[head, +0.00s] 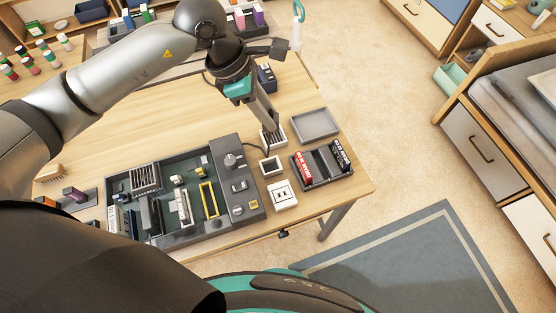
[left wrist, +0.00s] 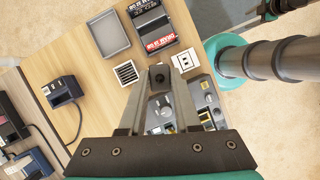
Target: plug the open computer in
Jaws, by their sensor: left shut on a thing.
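The open computer (head: 228,207) lies on the wooden table, its grey case showing boards, a yellow frame and knobs. It also shows behind my fingers in the left wrist view (left wrist: 200,92). A white outlet plate (head: 283,194) with dark slots lies to its right; the left wrist view shows the outlet plate (left wrist: 187,62) just right of my fingertips. My left gripper (head: 270,124) points down, shut on a small dark piece that looks like a plug (left wrist: 160,75). A dark cable (head: 256,152) runs from the computer's edge toward it. My fingers partly hide this area. My right gripper is out of view.
A dark blue device (head: 266,76) sits further back.

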